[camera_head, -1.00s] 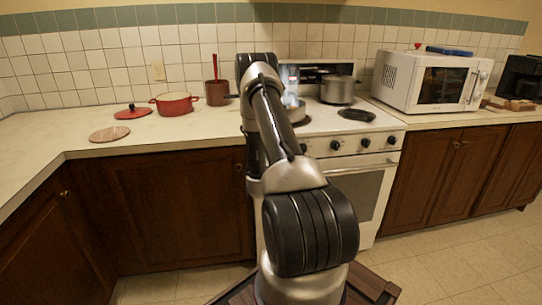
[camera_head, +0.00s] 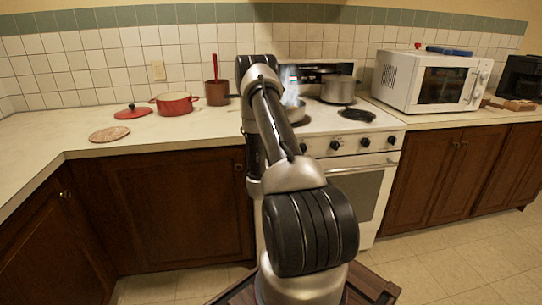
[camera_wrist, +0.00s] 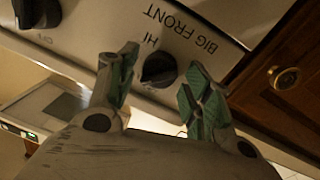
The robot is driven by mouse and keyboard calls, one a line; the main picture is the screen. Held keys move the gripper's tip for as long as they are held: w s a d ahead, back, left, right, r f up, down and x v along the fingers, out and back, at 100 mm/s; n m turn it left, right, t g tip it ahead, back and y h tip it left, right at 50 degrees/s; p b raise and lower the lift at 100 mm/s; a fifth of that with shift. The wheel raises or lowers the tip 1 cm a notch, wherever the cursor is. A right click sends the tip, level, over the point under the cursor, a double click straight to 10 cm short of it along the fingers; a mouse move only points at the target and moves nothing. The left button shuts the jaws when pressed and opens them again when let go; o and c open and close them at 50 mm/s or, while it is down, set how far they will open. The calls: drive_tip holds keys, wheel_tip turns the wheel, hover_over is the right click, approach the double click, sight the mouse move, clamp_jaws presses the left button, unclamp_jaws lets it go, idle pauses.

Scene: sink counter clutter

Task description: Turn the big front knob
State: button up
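The big front knob (camera_wrist: 159,70) is black and round, on the light stove panel, with "BIG FRONT" and "HI" printed beside it upside down in the wrist view. My gripper (camera_wrist: 162,83) is open, its green-padded fingers on either side of that knob. Gaps show between the pads and the knob; I cannot tell how far the tips reach along its depth. In the head view my arm covers the left end of the stove's front panel, so neither my gripper nor this knob shows clearly there.
Another knob (camera_wrist: 38,10) lies at the wrist view's upper left. The white stove (camera_head: 360,190) carries a pot (camera_head: 338,89) and a pan partly behind my arm. Right is a microwave (camera_head: 428,82); left are a red pot (camera_head: 174,105) and a round trivet (camera_head: 109,134).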

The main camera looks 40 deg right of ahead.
drive_tip(key=shift+s, duration=0.1)
drive_tip(key=v, duration=1.2)
drive_tip(key=shift+f, duration=0.1)
drive_tip(key=s+a+f+g+y, duration=0.2)
drive_tip(key=s+f+g+y, duration=0.15)
drive_tip(key=f, duration=0.45)
drive_tip(key=s+a+f+g+y, duration=0.2)
drive_tip(key=f+g, duration=0.3)
drive_tip(key=f, duration=0.3)
drive_tip(key=s+a+g+y, duration=0.3)
drive_tip(key=a, duration=0.1)
drive_tip(key=s+a+r+n, duration=0.1)
drive_tip(key=s+a+r, duration=0.3)
drive_tip(key=r, duration=1)
drive_tip(key=s+a+r+n+y, duration=0.1)
drive_tip(key=s+a+r, duration=0.3)
drive_tip(key=r, duration=1.1)
drive_tip(key=s+a+r+n+t+y, duration=0.1)
drive_tip(key=s+a+r, duration=0.3)
drive_tip(key=a+r, duration=0.4)
wheel_tip(320, 180, up, 8)
drive_tip(key=shift+s+a+f+n, duration=0.15)
drive_tip(key=shift+a+f+n, duration=0.15)
drive_tip(key=shift+n, duration=0.6)
